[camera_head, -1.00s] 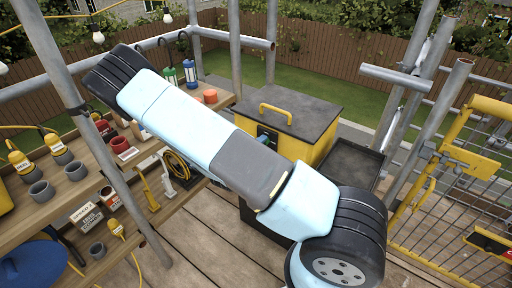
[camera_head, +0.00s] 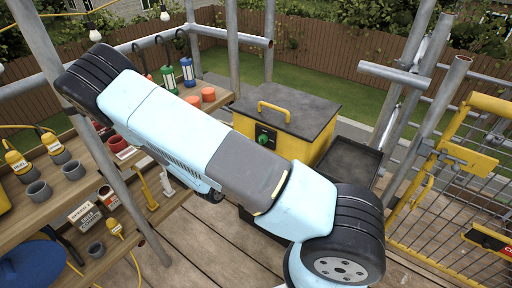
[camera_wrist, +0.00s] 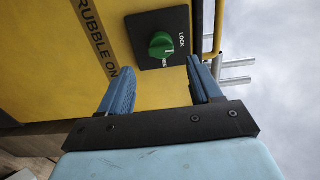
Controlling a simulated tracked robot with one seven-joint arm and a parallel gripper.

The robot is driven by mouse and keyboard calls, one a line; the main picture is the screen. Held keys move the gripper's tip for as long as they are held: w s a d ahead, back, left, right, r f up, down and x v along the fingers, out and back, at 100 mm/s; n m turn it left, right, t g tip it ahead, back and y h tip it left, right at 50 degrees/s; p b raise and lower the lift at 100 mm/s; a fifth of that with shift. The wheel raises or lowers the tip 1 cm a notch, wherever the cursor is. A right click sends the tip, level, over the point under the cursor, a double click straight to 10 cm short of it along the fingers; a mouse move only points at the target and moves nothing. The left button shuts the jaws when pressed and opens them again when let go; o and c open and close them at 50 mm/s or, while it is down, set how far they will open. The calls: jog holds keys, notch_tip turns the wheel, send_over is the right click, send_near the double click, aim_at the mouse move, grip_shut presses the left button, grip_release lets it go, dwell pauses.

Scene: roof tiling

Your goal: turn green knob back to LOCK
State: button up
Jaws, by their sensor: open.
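The green knob (camera_head: 264,138) sits on a black plate on the front of the yellow box (camera_head: 318,140). In the wrist view the knob (camera_wrist: 161,45) is seen close, with the white word LOCK on the plate (camera_wrist: 146,24) to its right. I cannot tell for sure which way the knob's grip points. My gripper (camera_wrist: 160,64) is open, its two blue fingers spread to either side below the knob in the picture. Nothing is between the fingers, and they look apart from the knob. In the head view my arm hides the gripper.
The box has a dark lid with a yellow handle (camera_head: 287,106). A black tray (camera_head: 352,163) adjoins it at right. Wooden shelves (camera_head: 75,190) with cups and tools stand left, a steel pole (camera_head: 128,180) before them. A yellow mesh gate (camera_head: 450,200) stands right.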

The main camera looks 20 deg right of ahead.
jog(key=v, duration=0.7)
jog(key=shift+s, duration=0.1)
jog(key=s+d+r+m+g+y, duration=0.35)
jog(key=r+m+g, duration=0.25)
jog(key=r+m, duration=0.55)
jog(key=s+d+r+m+g+y, duration=0.35)
jog(key=d+r+m+g, duration=0.2)
jog(key=r+m, duration=0.6)
jog(key=s+r+m+t+y, duration=0.6)
jog(key=s+r+m, duration=0.7)
jog(key=m, duration=0.7)
jog(key=shift+r+y, duration=0.8)
jog(key=shift+r, duration=0.8)
jog(key=shift+t, duration=0.25)
